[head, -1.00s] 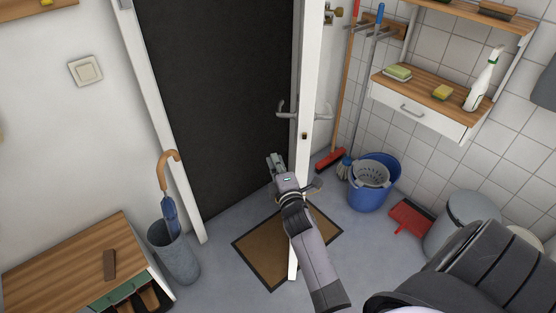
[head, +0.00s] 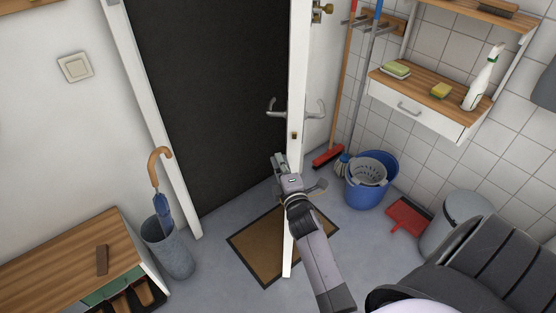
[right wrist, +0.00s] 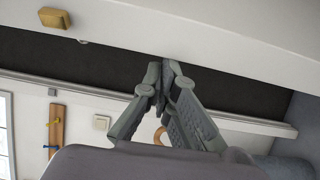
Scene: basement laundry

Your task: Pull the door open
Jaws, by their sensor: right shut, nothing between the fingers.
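The white door (head: 291,220) stands ajar into the room and shows nearly edge-on in the head view, with the dark doorway (head: 215,90) to its left. The right wrist view shows the closed fingers (right wrist: 166,72) before the dark opening. My left gripper is not in view.
A brown mat (head: 262,250) lies under the door. A grey umbrella bin (head: 168,248) and a wooden-topped cabinet (head: 60,255) stand at the left. A blue bucket (head: 370,190), red dustpan (head: 408,217) and grey bin (head: 455,220) stand at the right.

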